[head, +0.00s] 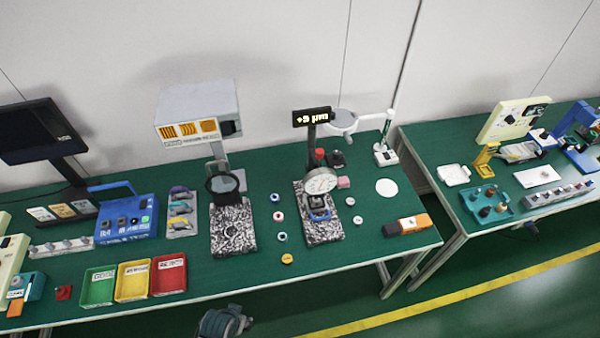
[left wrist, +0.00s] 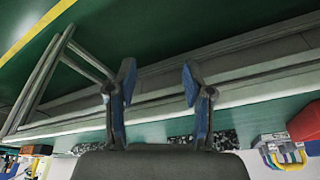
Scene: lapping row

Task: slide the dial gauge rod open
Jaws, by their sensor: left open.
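The dial gauge (head: 321,181) has a round white face and stands on a post over a speckled granite base (head: 327,232) on the green bench. Its rod is too small to make out, and I cannot tell its position. A dark part with blue sits below the dial on the base. My left gripper (left wrist: 158,82) is open and empty in the left wrist view, its two blue-padded fingers apart. The bench's front edge runs behind the fingers. The gauge is not clearly visible in that view. My right gripper is not in view.
A second granite stand (head: 232,238) with a dark ring is left of the gauge. Small round parts lie between the stands. Red (head: 168,274), yellow and green trays sit farther left. An orange-black box (head: 407,226) lies right. A magnifier lamp (head: 385,153) stands behind.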

